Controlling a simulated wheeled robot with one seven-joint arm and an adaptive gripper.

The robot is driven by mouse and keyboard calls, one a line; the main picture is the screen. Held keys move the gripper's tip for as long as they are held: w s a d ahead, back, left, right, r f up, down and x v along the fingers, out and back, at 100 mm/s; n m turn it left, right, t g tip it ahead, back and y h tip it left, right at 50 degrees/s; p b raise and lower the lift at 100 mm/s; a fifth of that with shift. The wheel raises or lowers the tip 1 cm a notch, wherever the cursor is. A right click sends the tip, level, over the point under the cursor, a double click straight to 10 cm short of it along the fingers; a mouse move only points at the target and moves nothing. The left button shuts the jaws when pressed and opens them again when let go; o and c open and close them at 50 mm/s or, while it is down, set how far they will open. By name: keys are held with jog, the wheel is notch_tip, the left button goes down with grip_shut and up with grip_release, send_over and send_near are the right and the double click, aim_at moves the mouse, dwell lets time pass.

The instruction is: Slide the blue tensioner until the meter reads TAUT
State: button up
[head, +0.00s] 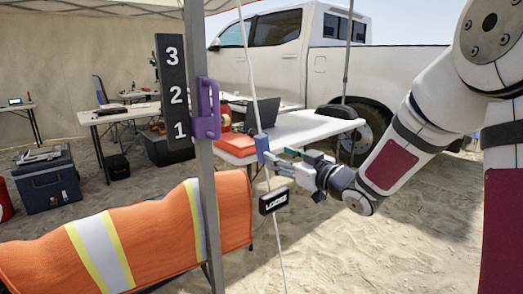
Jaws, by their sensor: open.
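The blue tensioner (262,146) sits on a thin pale guy line that runs down through the middle of the head view. The meter (273,201), a small black box on the line below it, shows white letters that look like LOOSE. My gripper (277,159) comes in from the right and is open. Its fingertips are right at the tensioner's right and lower side. I cannot tell whether they touch it or surround it.
A grey pole (207,200) just left bears a purple clamp (207,110) and a black board (174,92) numbered 1 to 3. A white table (310,126) stands behind. Sand at lower right is open.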

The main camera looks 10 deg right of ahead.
aim_at(266, 149)
jog(key=b+x, duration=0.1)
jog(key=x, duration=0.8)
jog(key=shift+c, duration=0.3)
grip_shut()
jog(key=shift+r, duration=0.1)
